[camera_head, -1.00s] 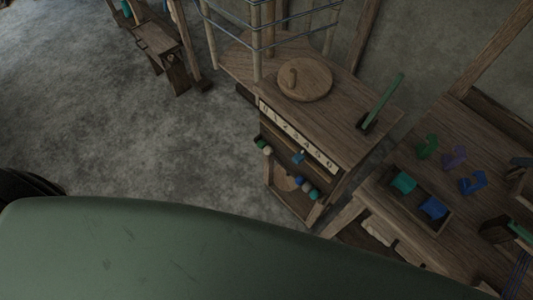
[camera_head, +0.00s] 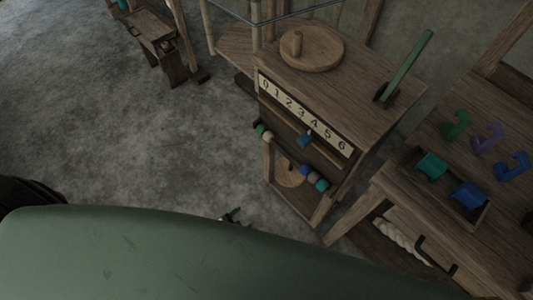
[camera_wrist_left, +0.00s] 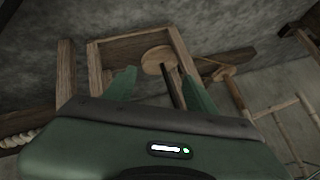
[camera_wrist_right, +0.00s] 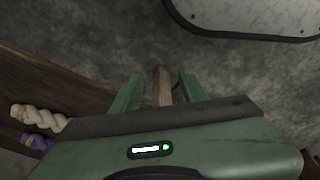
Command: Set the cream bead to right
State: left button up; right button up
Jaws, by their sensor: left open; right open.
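The cream bead (camera_head: 268,136) sits at the left end of the bead rod on the front of the wooden cabinet, beside a green bead (camera_head: 260,129). At the right end of the rod are a blue bead (camera_head: 304,170), a dull pinkish bead (camera_head: 313,177) and a teal bead (camera_head: 322,185). My left gripper (camera_head: 233,215) is low and left of the cabinet, apart from the beads. Its fingers are open and empty in the left wrist view (camera_wrist_left: 163,82); no bead is clear there. My right gripper (camera_wrist_right: 158,85) is open, with a wooden post beyond its fingers.
A number strip (camera_head: 305,113) marked 0 to 6 runs above the rod, with a blue pointer (camera_head: 304,140) below it. A green lever (camera_head: 406,66) and round wooden disc (camera_head: 312,47) top the cabinet. A bench (camera_head: 470,110) stands right.

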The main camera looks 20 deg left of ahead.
pick_arm(q)
jog(key=w+d+r+m+t+b, duration=0.1)
jog(key=w+m+t+b, duration=0.25)
jog(key=w+b, duration=0.4)
jog(key=m+t+h+b, duration=0.1)
jog(key=m+t+b, duration=0.65)
jog(key=b, duration=0.35)
send_near(267, 140)
jog(key=w+n, duration=0.1)
jog(key=w, duration=0.4)
jog(key=w+b, duration=0.1)
jog(key=w, duration=0.1)
jog(key=w+d, duration=0.1)
jog(key=w, duration=0.2)
jog(key=shift+w+r, duration=0.1)
jog(key=shift+r, duration=0.1)
pick_arm(e)
jog(key=w+a+r+t, duration=0.2)
jog(key=w+r+t, duration=0.2)
jog(key=w+r, duration=0.6)
jog(key=shift+r+t+y, duration=0.4)
jog(key=shift+r, duration=0.1)
jog(key=shift+w+a, duration=0.1)
pick_arm(q)
grip_shut()
